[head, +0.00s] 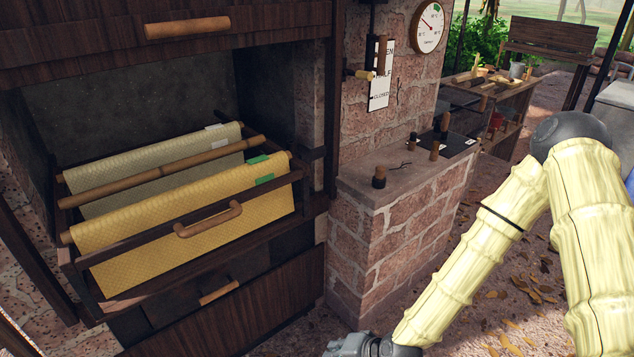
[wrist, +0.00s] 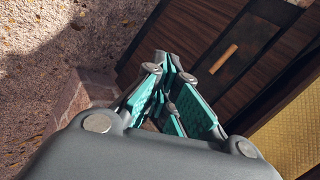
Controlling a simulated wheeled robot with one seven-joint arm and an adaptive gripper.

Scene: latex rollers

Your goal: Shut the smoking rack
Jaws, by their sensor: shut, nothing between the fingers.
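The smoking rack (head: 297,190) is a dark wooden frame pulled partly out of the smokehouse opening. Yellow and pale latex sheets hang over its wooden rods. A wooden handle (head: 208,219) is on its front bar. My gripper (head: 345,347) is at the bottom edge of the head view, low, to the right of the rack and apart from it. In the wrist view my gripper (wrist: 172,75) has its teal-padded fingers together and empty. A yellow sheet (wrist: 296,135) shows at the right of the wrist view.
A brick ledge (head: 390,180) with small wooden-handled knobs stands right of the rack. A lower wooden drawer front with a handle (head: 220,292) is below it. An upper wooden panel (head: 100,30) hangs above. Leaf-strewn ground (head: 510,290) lies open at the right.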

